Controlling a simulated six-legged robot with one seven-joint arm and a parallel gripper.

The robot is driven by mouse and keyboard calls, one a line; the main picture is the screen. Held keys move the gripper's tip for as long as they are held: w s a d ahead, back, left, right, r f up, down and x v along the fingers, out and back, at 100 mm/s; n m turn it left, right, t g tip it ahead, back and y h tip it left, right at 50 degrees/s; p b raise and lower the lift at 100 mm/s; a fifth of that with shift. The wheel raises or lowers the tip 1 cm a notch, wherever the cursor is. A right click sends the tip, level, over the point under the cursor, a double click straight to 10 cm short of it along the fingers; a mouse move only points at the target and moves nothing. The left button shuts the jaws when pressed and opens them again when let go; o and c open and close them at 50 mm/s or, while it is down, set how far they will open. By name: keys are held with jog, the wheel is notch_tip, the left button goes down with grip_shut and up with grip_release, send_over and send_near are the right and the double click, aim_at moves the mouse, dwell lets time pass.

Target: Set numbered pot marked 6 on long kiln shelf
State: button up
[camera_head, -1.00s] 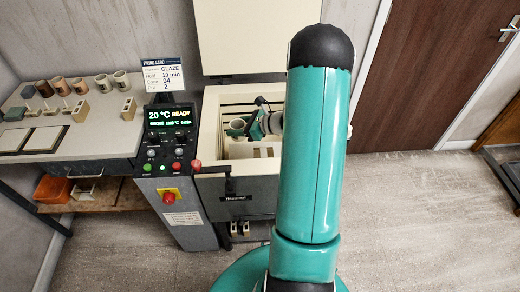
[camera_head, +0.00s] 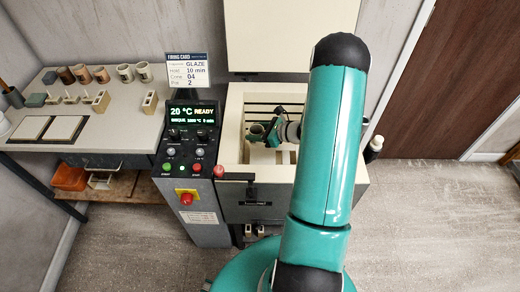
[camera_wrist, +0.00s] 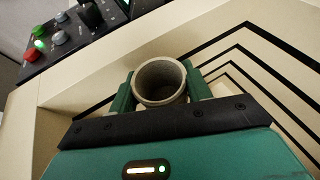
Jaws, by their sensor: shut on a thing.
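My gripper (camera_wrist: 158,82) is shut on a round grey-brown clay pot (camera_wrist: 160,102), one green finger on each side. The pot is upright and its open mouth shows empty in the wrist view; no number is visible on it. In the head view the pot (camera_head: 257,131) and my gripper (camera_head: 269,131) are inside the open top-loading kiln (camera_head: 235,128), toward its left side. Pale surfaces and pieces show below in the kiln, but I cannot tell which is the long shelf. Whether the pot touches anything beneath is hidden.
The control panel (camera_head: 191,140) stands left of the kiln, close by in the wrist view. The kiln's stepped wall (camera_wrist: 235,65) lies right of the pot there. A bench (camera_head: 110,130) at left holds several pots and pale slabs. The raised lid (camera_head: 285,35) stands behind.

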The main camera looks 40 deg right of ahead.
notch_tip(320, 180, down, 11)
jog(key=shift+s+r, duration=0.1)
jog(key=shift+r, duration=0.05)
jog(key=o, duration=1)
